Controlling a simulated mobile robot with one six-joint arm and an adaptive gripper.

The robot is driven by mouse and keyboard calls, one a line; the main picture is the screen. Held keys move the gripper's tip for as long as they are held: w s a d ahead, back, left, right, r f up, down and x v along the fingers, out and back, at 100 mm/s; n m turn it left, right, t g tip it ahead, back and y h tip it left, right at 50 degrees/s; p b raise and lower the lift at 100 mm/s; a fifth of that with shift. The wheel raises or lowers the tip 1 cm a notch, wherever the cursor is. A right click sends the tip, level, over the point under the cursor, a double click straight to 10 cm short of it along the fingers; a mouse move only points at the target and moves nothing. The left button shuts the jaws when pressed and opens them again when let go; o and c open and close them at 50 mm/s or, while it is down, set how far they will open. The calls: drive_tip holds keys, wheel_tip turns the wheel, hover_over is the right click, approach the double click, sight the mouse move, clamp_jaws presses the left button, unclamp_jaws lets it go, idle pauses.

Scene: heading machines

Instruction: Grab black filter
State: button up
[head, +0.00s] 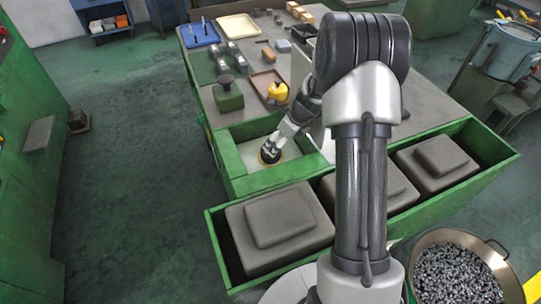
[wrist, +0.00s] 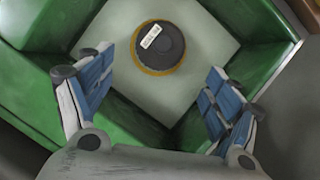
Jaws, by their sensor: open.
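The black filter (wrist: 158,45) is a round dark disc with a white label and a yellowish-brown rim. It lies on the pale floor of a green-walled bin (wrist: 205,75). In the wrist view, my gripper (wrist: 155,95) is open, with blue-padded fingers wide apart. The filter is beyond the fingertips, between their lines, and not touched. In the head view, my gripper (head: 271,152) reaches down into the green bin and covers most of the filter; only a bit of its brownish rim shows.
Green bin walls stand close around my gripper. A green box (head: 228,97), a yellow object (head: 278,91) and a brown tray (head: 262,79) are on the table behind. Grey blocks (head: 277,221) fill the front green trough. A basin of metal parts (head: 455,277) stands at lower right.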

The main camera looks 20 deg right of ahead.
drive_tip(key=b+x, duration=0.2)
drive_tip(key=x, duration=0.2)
drive_tip(key=b+x, duration=0.1)
drive_tip(key=x, duration=0.4)
drive_tip(key=shift+w+a+f+b, duration=0.2)
drive_tip(key=shift+w+a+b, duration=0.05)
drive_tip(key=shift+w+b, duration=0.1)
drive_tip(key=shift+r, duration=0.1)
drive_tip(key=shift+s, duration=0.1)
drive_tip(key=shift+c, duration=0.5)
drive_tip(key=c, duration=1.1)
